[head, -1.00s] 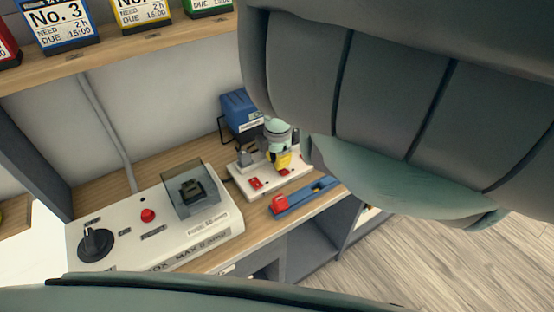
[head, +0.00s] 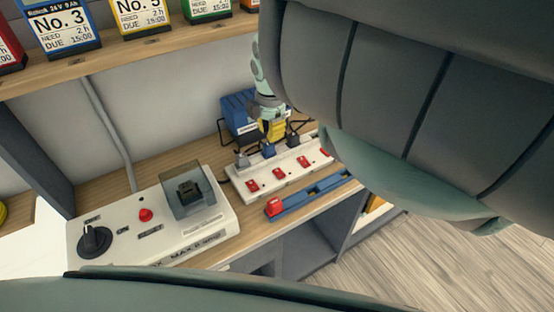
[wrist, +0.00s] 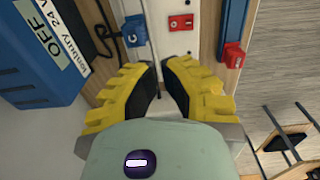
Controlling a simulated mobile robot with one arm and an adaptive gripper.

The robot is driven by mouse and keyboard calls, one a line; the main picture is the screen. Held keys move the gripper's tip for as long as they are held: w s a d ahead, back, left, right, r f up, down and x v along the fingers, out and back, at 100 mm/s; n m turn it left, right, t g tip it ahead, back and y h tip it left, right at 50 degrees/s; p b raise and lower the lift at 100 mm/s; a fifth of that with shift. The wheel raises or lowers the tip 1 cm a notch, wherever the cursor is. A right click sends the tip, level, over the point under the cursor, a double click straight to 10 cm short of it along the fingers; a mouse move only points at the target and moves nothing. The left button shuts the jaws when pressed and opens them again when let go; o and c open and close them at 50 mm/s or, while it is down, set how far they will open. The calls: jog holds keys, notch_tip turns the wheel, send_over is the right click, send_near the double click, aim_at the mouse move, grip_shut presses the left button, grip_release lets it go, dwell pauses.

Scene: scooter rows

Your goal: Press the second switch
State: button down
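A white power strip (head: 268,196) with several red switches stands on the wooden bench in the head view. From the left, the first switch (head: 252,186), the second switch (head: 278,172) and the third switch (head: 303,161) are uncovered. My gripper (head: 271,136) is above the plugs at the strip's back side, apart from the switches. The wrist view shows its yellow fingers (wrist: 162,64) nearly meeting at the tips, with nothing between them. Beyond them are a red switch (wrist: 181,22) and a blue plug (wrist: 135,33); which switch this is I cannot tell.
A blue box (head: 237,108) stands behind the strip. A blue rail with a red end (head: 274,207) lies in front of it. A white fuse box (head: 150,232) with a knob and a red button is at the left. A shelf (head: 120,62) holding batteries runs above.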

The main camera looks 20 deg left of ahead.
jog(key=shift+w+r, duration=0.15)
jog(key=shift+r, duration=1.4)
